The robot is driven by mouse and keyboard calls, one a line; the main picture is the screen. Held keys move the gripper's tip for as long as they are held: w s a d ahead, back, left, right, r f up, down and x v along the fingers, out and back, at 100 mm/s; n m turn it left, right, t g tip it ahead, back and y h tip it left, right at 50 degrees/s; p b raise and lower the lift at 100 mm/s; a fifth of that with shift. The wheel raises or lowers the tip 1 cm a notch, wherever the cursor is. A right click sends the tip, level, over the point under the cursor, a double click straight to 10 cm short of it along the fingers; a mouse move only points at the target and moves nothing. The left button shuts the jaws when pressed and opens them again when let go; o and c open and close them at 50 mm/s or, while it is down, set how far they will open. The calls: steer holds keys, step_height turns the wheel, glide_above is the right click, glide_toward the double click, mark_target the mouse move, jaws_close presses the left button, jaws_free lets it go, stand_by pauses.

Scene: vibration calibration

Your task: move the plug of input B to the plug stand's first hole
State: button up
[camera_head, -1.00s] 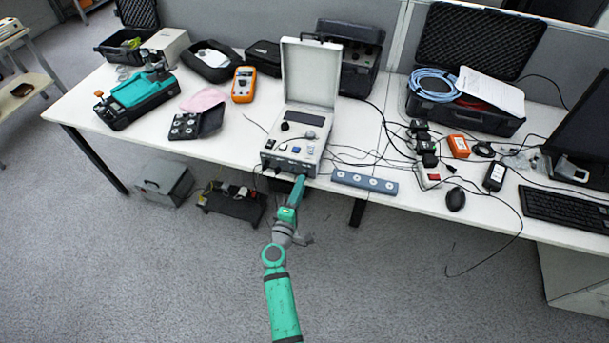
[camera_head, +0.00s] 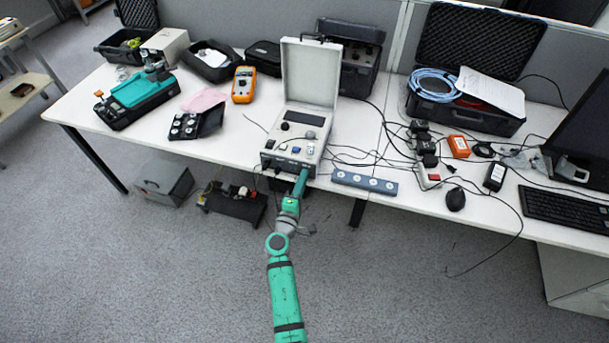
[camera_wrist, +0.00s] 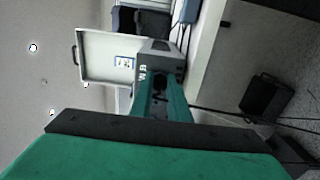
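The calibration unit (camera_head: 299,126) stands at the table's front edge with its lid up; its front panel, with dark sockets and plugs, faces me. In the wrist view the unit's front (camera_wrist: 162,57) is straight ahead, with part of a label ending in "B". My gripper (camera_head: 304,172) is at the right part of that panel; in the wrist view its green fingers (camera_wrist: 160,78) reach to the panel. Something dark shows between them, but whether they grip the plug of input B is unclear. The plug stand (camera_head: 365,182), a blue-grey bar with several round holes, lies right of the unit.
Black cables cross the table right of the unit, and one dark cable (camera_wrist: 235,116) runs off right in the wrist view. A power strip (camera_head: 428,172) with adapters lies beyond the stand. An orange multimeter (camera_head: 243,84) is left of the unit.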

jaws_close()
steer(key=n, duration=0.4)
steer(key=shift+n, duration=2)
steer(key=n, duration=0.4)
steer(key=shift+a, duration=0.1)
